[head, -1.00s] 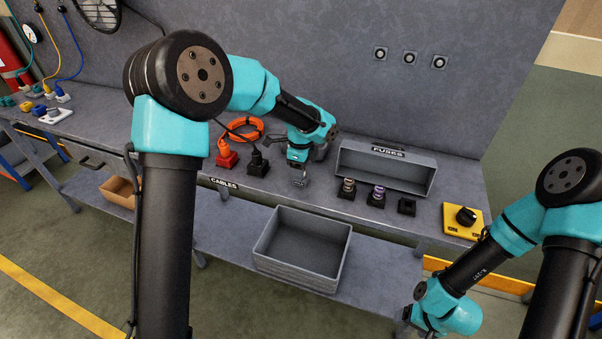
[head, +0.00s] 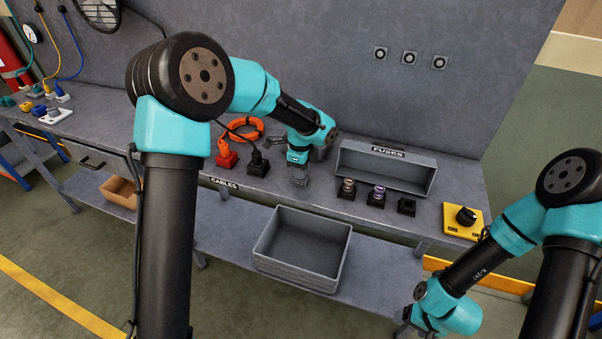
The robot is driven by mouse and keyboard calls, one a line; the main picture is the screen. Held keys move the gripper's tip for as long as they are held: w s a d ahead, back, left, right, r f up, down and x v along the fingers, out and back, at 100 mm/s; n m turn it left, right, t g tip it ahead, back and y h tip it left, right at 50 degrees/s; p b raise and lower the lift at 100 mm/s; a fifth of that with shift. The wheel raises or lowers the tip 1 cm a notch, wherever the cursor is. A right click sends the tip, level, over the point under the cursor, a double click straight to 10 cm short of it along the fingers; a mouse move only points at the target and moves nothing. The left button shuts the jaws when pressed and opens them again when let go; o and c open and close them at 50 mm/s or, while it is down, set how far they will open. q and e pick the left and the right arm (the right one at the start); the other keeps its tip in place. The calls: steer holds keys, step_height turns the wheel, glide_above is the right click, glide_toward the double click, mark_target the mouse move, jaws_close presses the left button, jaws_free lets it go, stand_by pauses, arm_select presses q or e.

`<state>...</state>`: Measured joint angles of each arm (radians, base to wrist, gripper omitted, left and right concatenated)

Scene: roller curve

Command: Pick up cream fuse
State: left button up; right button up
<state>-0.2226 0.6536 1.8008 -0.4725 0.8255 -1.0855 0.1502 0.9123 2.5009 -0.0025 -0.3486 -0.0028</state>
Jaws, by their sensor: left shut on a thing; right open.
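My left gripper (head: 299,180) points down at the bench top, left of the fuse holders. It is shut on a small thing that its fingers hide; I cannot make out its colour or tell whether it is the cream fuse. A fuse with a pale brownish top (head: 348,185) stands upright in a black holder. A purple-topped fuse (head: 377,192) stands in the holder to its right. A third black holder (head: 407,206) looks empty. My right gripper (head: 405,328) is open at the lower edge, below the bench front, and only partly seen.
A grey bin labelled FUSES (head: 418,181) stands behind the holders. A red plug (head: 227,157), a black plug (head: 258,164) and an orange cable coil (head: 247,129) lie left of my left gripper. A yellow switch plate (head: 462,222) is at right. A grey crate (head: 335,262) sits on the lower shelf.

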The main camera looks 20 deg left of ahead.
arm_select(q)
steer(key=shift+c, duration=1.2)
steer(key=shift+r, duration=1.65)
steer(key=shift+s+d+r, duration=0.1)
steer(key=shift+s+r, duration=0.05)
steer(key=shift+s, duration=0.15)
steer(key=s+d+r, duration=0.1)
steer(key=s+d, duration=0.3)
steer(key=s, duration=1)
steer(key=shift+s+r, duration=0.2)
steer(key=shift+s, duration=0.2)
steer(key=shift+w, duration=0.3)
steer(key=shift+w+a, duration=0.7)
steer(key=shift+w, duration=1.75)
steer(key=shift+w+a, duration=0.7)
steer(key=shift+w, duration=1.8)
steer(key=shift+w+a, duration=0.7)
steer(key=shift+w, duration=1.75)
